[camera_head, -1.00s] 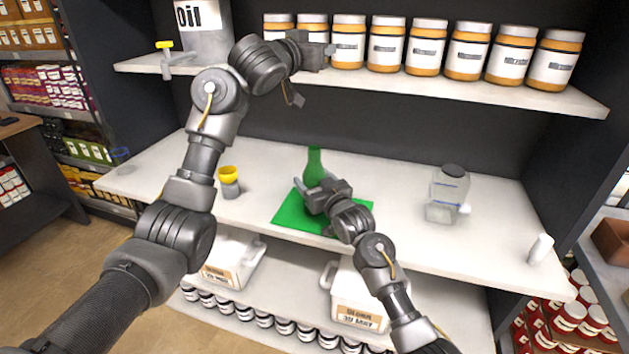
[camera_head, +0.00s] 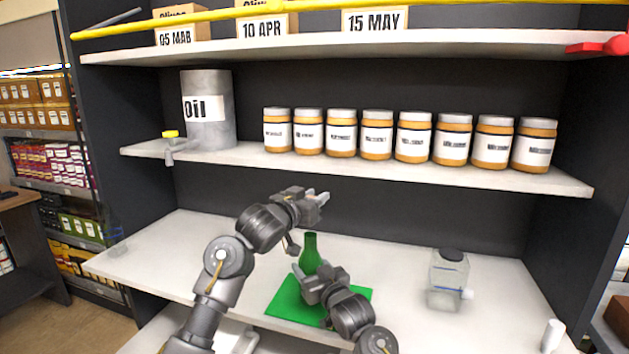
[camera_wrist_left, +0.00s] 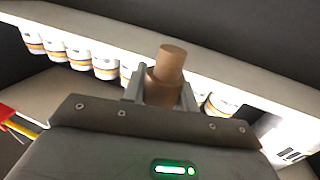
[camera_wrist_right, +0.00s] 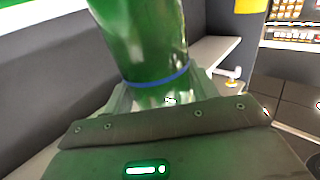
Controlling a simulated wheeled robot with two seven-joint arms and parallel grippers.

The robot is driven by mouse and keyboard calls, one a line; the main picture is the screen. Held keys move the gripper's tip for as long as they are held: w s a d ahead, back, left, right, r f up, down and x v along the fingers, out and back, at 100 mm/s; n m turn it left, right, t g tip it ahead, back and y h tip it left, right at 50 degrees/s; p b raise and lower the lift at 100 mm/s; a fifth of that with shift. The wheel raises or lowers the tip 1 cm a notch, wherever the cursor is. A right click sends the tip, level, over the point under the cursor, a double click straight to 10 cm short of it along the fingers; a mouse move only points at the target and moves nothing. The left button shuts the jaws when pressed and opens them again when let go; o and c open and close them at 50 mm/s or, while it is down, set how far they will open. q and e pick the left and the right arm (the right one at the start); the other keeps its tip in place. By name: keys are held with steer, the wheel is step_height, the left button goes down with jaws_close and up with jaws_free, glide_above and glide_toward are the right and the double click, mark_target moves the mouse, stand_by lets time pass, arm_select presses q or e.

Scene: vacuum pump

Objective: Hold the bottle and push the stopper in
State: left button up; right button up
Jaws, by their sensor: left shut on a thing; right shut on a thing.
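The green bottle (camera_head: 311,250) stands upright on the green mat (camera_head: 288,303) on the white middle shelf. My right gripper (camera_head: 304,276) is shut on the bottle's lower body; in the right wrist view the glass (camera_wrist_right: 142,42) rises between the fingers, with a blue band near them. My left gripper (camera_head: 319,198) is above the bottle, apart from it. It is shut on a brown, cork-like stopper (camera_wrist_left: 170,65), which stands out beyond the fingertips in the left wrist view. The bottle's mouth is open in the head view, and the stopper is hard to make out there.
A clear container with a dark cap (camera_head: 448,280) stands on the shelf at right, and a small white bottle (camera_head: 552,336) at the right edge. Labelled jars (camera_head: 376,135) and an oil drum (camera_head: 207,108) line the upper shelf. Shelf room between mat and clear container is free.

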arm_select(q)
steer(key=shift+r, duration=0.3)
steer(key=shift+f, duration=2.2)
steer(key=shift+f, duration=0.6)
stand_by(0.3)
steer(key=shift+f, duration=0.3)
steer(key=shift+f, duration=0.9)
stand_by(1.0)
steer(key=o, duration=1)
